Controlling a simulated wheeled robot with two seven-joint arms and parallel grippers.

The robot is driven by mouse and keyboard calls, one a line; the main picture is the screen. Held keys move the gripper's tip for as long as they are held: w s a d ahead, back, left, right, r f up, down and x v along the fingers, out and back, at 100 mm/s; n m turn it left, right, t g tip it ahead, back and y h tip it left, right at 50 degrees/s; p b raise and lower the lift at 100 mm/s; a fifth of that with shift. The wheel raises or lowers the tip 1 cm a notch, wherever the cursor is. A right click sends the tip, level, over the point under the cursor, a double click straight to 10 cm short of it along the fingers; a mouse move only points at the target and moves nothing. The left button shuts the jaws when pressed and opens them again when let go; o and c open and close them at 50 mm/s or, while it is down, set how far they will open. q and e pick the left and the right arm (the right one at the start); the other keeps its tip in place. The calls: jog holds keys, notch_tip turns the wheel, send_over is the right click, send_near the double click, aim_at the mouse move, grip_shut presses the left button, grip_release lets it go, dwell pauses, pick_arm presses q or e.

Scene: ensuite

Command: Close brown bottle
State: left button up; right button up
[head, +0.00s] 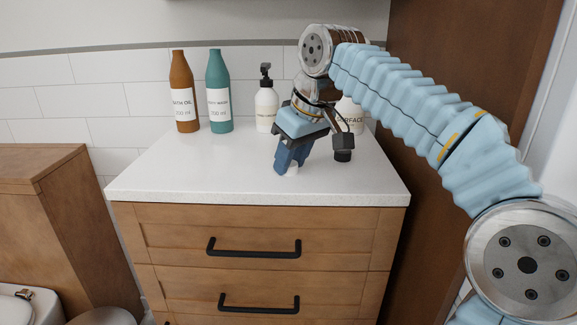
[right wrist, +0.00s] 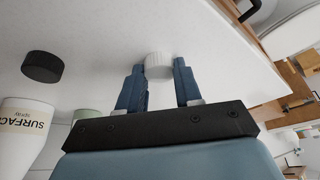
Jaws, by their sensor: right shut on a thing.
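The brown bottle (head: 184,105) stands upright at the back left of the white counter, in the head view. Its narrow neck ends in a flat top, and no separate cap can be made out there. My right gripper (head: 285,167) points down over the middle of the counter, in front of and to the right of the bottle. Its fingers (right wrist: 160,85) are shut on a white ribbed cap (right wrist: 158,64), whose lower part also shows in the head view (head: 292,170). I cannot tell if the cap touches the counter. My left gripper is out of view.
A teal bottle (head: 219,100) stands beside the brown one, then a white pump bottle (head: 266,108). A white surface spray bottle (right wrist: 22,125) is partly hidden behind my arm. A black cap (right wrist: 42,67) lies on the counter (head: 170,175), whose front left is clear.

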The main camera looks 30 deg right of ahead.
jog(key=shift+r, duration=0.1)
jog(key=shift+r, duration=0.25)
notch_tip(320, 180, up, 2)
jog(key=shift+r+p, duration=0.15)
jog(key=shift+p, duration=0.55)
jog(key=shift+s+a+r+p, duration=0.3)
jog(key=shift+s+a+r, duration=0.8)
jog(key=shift+a+r, duration=0.75)
jog(key=shift+s+a+r+p, duration=0.25)
jog(key=shift+s+a+r, duration=1.05)
jog(key=shift+a, duration=1)
jog(key=shift+s+a+r+p, duration=0.3)
jog(key=shift+s+a+r, duration=0.6)
jog(key=shift+a+r, duration=1.05)
jog(key=shift+a+f, duration=0.1)
